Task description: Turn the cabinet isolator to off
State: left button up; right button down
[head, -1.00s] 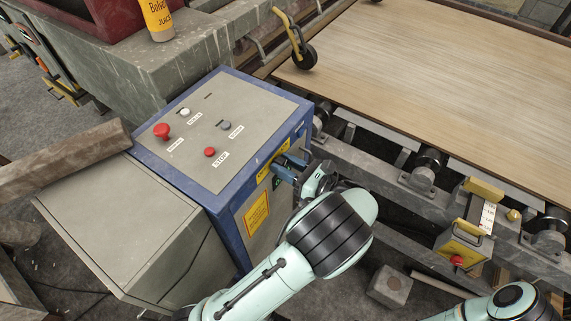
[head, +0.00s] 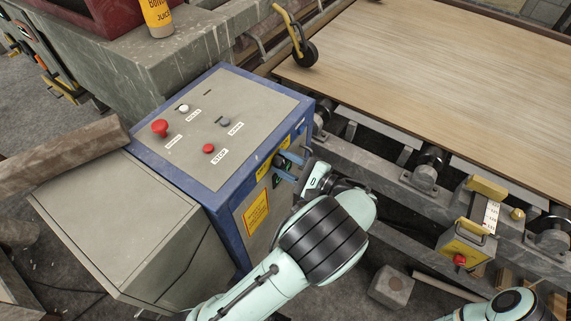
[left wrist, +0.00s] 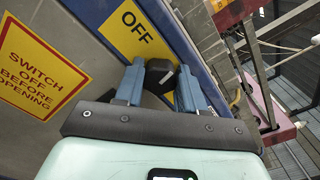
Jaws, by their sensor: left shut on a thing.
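The blue control cabinet (head: 225,215) has a grey sloped top. Its isolator is a black knob (left wrist: 160,76) with a white mark, seen in the left wrist view between my fingers, below a yellow OFF label (left wrist: 137,32). My left gripper (head: 289,165) reaches the cabinet's right side; in the left wrist view its blue fingers (left wrist: 158,88) stand on both sides of the knob, shut on it. The fingers hide part of the knob. Part of my right arm shows at the bottom right of the head view, but its gripper is out of sight.
A yellow SWITCH OFF BEFORE OPENING sign (left wrist: 41,66) is on the same panel. Red buttons (head: 160,127) sit on the cabinet top. A roller frame with a wood sheet (head: 440,80) stands to the right, with a small yellow button box (head: 463,246) on it.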

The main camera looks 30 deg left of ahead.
pick_arm(q)
jog(key=n+b, duration=0.1)
jog(key=n, duration=0.3)
jog(key=shift+a+b, duration=0.1)
jog(key=shift+b, duration=0.25)
jog(key=shift+n+b, duration=0.5)
jog(key=shift+n, duration=0.8)
pick_arm(e)
jog(key=shift+s+f, duration=0.5)
jog(key=shift+f, duration=0.4)
jog(key=shift+s+f, duration=0.45)
jog(key=shift+f, duration=0.45)
pick_arm(q)
jog(key=shift+r, duration=0.1)
jog(key=o, duration=1.1)
jog(key=shift+c, duration=0.2)
jog(key=s+d, duration=0.1)
jog(key=d, duration=1.2)
jog(key=shift+d, duration=0.2)
pick_arm(e)
jog(key=shift+s+f, duration=0.15)
jog(key=shift+f, duration=0.15)
pick_arm(q)
jog(key=shift+s, duration=0.1)
